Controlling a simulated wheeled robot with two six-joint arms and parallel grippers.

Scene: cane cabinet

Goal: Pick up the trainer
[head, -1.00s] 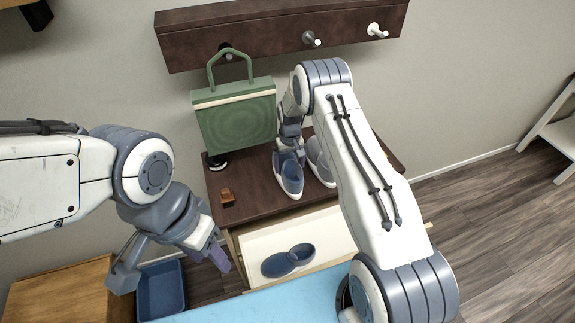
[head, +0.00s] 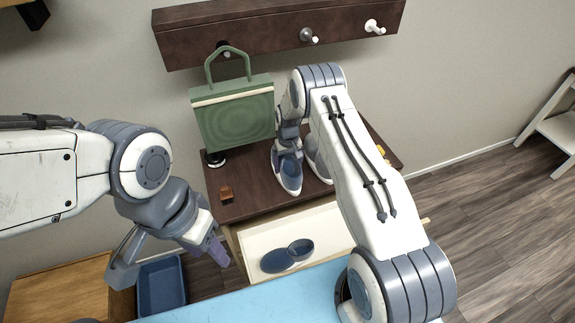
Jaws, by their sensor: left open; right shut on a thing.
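A pair of blue and white trainers stands on the dark cabinet top; the left trainer (head: 290,175) shows well, while the right trainer (head: 319,164) is partly hidden behind my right arm. My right gripper (head: 287,151) reaches down at the back of the left trainer and is shut on it. Its fingertips are largely hidden, and the trainer looks to be at the cabinet top; I cannot tell whether it is lifted. My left gripper (head: 172,261) is open and empty, in front of the cabinet at the left.
An open drawer (head: 325,228) holds blue slippers (head: 287,257). A blue bin (head: 161,284) stands at lower left. A rail with pegs (head: 275,32) hangs above.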

